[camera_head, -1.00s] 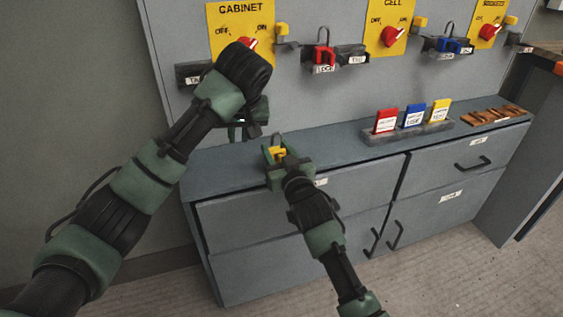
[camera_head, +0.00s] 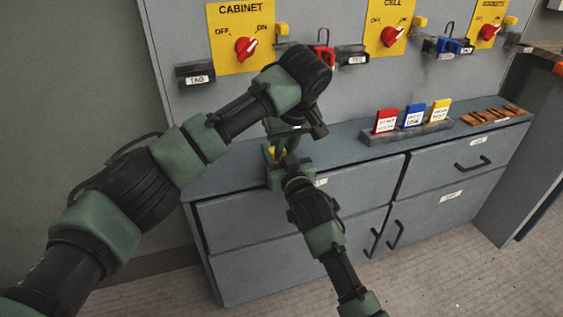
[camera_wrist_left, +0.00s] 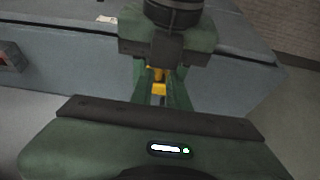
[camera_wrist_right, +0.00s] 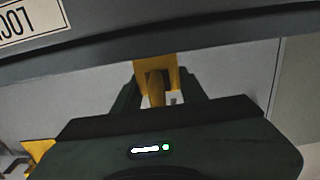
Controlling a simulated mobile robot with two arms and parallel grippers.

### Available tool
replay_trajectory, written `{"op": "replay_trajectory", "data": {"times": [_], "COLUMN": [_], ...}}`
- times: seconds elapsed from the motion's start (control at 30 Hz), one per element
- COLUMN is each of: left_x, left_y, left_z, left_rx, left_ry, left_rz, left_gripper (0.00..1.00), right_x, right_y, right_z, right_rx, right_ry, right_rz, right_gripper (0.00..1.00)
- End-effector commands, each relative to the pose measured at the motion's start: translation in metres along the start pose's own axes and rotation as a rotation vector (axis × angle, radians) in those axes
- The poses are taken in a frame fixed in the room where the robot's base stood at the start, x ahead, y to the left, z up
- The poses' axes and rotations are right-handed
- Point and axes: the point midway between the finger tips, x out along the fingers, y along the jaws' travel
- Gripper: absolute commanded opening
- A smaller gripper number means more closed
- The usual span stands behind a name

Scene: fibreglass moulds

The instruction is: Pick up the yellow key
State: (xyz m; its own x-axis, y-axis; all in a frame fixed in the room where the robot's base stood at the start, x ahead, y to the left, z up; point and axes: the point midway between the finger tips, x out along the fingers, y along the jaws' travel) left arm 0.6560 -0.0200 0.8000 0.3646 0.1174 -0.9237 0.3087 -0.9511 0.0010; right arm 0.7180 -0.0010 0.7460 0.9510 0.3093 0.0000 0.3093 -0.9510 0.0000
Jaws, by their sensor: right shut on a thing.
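My right gripper (camera_head: 275,160) is shut on a yellow padlock (camera_head: 280,153) near the front left of the cabinet top. The padlock also shows between its fingers in the right wrist view (camera_wrist_right: 155,66). My left gripper (camera_head: 284,143) is open, pointing down right above the right gripper. In the left wrist view, yellow parts (camera_wrist_left: 158,88) lie between its green fingers, with my right wrist beyond. I cannot tell the yellow key apart from the padlock there. The left hand hides much of the padlock in the head view.
The grey cabinet top (camera_head: 350,148) carries a rack (camera_head: 400,133) of red, blue and yellow cards and several brown pieces (camera_head: 495,115). The wall panel behind has yellow switch plates (camera_head: 238,38), a red padlock (camera_head: 322,58) and a blue padlock (camera_head: 446,46).

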Motion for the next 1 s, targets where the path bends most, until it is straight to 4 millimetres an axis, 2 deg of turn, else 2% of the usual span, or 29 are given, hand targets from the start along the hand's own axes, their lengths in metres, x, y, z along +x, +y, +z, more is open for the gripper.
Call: {"op": "replay_trajectory", "data": {"times": [0.1, 0.3, 0.53, 0.57, 0.6, 0.63, 1.0], "left_x": [0.020, 0.042, 0.044, 0.044, 0.044, 0.044, 0.043], "left_y": [-0.001, 0.000, 0.000, 0.000, 0.001, 0.001, 0.001], "left_z": [0.000, 0.000, 0.000, 0.000, 0.000, 0.000, 0.000], "left_rx": [-0.001, -0.001, 0.000, 0.000, 0.000, 0.000, 0.000], "left_ry": [-0.001, -0.001, 0.000, 0.000, 0.000, 0.000, 0.000], "left_rz": [-0.005, -0.003, -0.001, -0.001, -0.001, -0.001, -0.001], "left_gripper": [0.16, 0.16, 0.16, 0.14, 0.02, 0.00, 0.00], "right_x": [0.000, 0.000, 0.000, 0.000, 0.000, 0.000, 0.000], "right_y": [0.000, 0.000, 0.000, 0.000, 0.000, 0.000, 0.000], "right_z": [0.001, 0.001, 0.001, 0.001, 0.001, 0.001, 0.001], "right_rx": [0.000, 0.000, 0.000, 0.000, 0.000, 0.000, 0.000], "right_ry": [-0.002, -0.002, -0.002, -0.002, -0.002, -0.002, -0.002], "right_rz": [0.000, 0.000, 0.000, 0.000, 0.000, 0.000, 0.000], "right_gripper": [0.00, 0.00, 0.00, 0.00, 0.00, 0.00, 0.00]}}
